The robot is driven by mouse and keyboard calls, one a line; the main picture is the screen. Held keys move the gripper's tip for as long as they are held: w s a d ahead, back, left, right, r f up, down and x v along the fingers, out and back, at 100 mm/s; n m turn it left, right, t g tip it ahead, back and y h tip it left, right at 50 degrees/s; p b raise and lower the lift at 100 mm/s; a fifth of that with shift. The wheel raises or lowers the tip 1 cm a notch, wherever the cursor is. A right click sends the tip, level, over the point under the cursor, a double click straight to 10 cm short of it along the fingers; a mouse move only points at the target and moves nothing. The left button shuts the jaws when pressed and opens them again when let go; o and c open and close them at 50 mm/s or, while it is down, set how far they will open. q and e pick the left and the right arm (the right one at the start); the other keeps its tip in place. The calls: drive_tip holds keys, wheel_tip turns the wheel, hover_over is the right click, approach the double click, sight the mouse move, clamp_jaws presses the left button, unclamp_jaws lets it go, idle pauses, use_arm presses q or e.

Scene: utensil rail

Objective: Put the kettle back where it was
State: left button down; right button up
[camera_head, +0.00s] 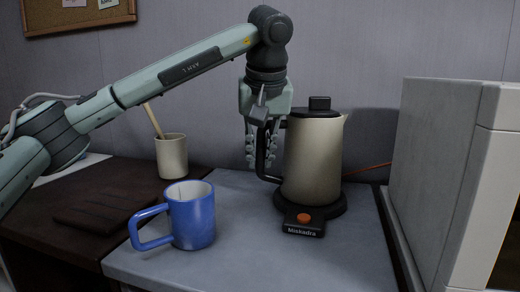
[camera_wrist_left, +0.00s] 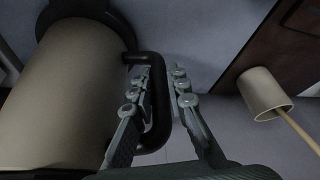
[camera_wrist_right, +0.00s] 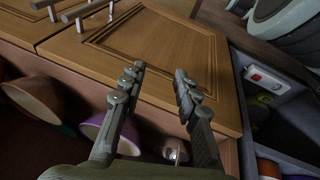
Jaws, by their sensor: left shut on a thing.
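The kettle (camera_head: 314,158), beige with a black lid and black handle, stands upright at its black base (camera_head: 304,222), which has an orange button. I see no clear gap between kettle and base. My left gripper (camera_head: 262,160) points down at the kettle's left side, shut on the handle. In the left wrist view the handle (camera_wrist_left: 158,115) lies at the fingers (camera_wrist_left: 161,76), and the kettle body (camera_wrist_left: 62,95) fills the left. My right gripper (camera_wrist_right: 157,75) is open and empty in front of a wooden cabinet door, away from the kettle.
A blue mug (camera_head: 192,216) stands on the grey counter (camera_head: 250,262) left of the kettle. A beige cup (camera_head: 172,157) with a wooden utensil is behind it. A large pale box-shaped appliance (camera_head: 440,180) bounds the right. Bowls (camera_wrist_right: 35,98) are near my right gripper.

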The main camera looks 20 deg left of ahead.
use_arm(q)
drive_tip(key=c, duration=1.9)
unclamp_jaws()
drive_tip(key=shift+f, duration=0.1)
drive_tip(key=o, duration=0.4)
use_arm(e)
drive_tip(key=shift+f, duration=0.15)
